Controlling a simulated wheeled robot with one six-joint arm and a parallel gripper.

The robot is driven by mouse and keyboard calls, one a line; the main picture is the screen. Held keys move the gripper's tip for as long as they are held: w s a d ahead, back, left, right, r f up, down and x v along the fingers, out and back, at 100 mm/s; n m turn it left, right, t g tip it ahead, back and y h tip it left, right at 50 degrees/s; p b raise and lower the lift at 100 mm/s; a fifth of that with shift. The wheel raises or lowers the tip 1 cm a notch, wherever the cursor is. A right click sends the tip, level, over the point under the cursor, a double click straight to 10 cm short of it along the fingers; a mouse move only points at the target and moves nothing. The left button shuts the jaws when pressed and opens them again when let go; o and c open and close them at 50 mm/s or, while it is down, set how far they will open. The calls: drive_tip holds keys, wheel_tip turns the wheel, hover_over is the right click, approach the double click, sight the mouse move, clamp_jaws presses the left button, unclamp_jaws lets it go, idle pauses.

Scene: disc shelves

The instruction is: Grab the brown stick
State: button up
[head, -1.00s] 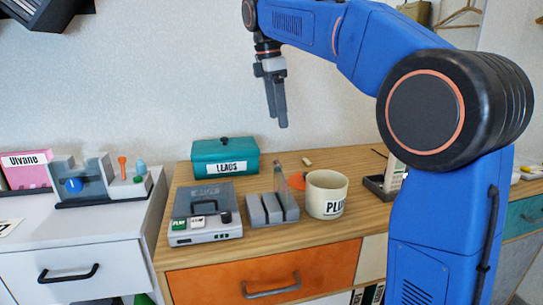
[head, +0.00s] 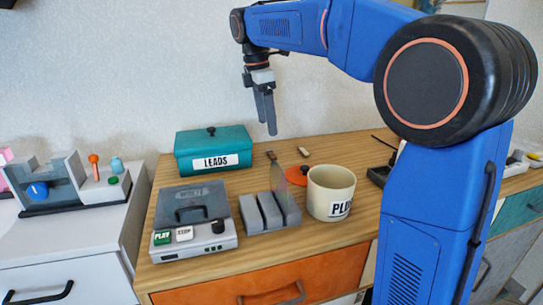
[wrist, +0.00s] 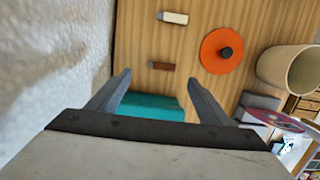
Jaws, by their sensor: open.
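The brown stick (head: 271,156) is small and lies on the wooden table top behind the grey slotted rack, and the gripper hangs above the table near it in the head view. The wrist view shows the brown stick (wrist: 161,66) too, with a pale grey end, lying between the lines of the two fingers. My gripper (head: 266,134) points down and is open and empty; its spread fingers also show in the wrist view (wrist: 157,74). I see a clear height gap between the fingertips and the table.
A cream stick (wrist: 173,18) and an orange disc with a black knob (wrist: 221,53) lie nearby. The wall is behind.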

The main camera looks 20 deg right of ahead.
sight(271, 153)
drive_tip(key=shift+s+d+f, duration=0.1)
drive_tip(key=shift+d+f, duration=0.05)
drive_tip(key=shift+f, duration=1.3)
drive_tip(key=shift+d+f, duration=0.15)
drive_tip(key=shift+f, duration=1.25)
drive_tip(key=shift+s+d+f, duration=0.1)
drive_tip(key=shift+d+f, duration=0.05)
drive_tip(key=shift+f, duration=1.3)
drive_tip(key=c, duration=1.1)
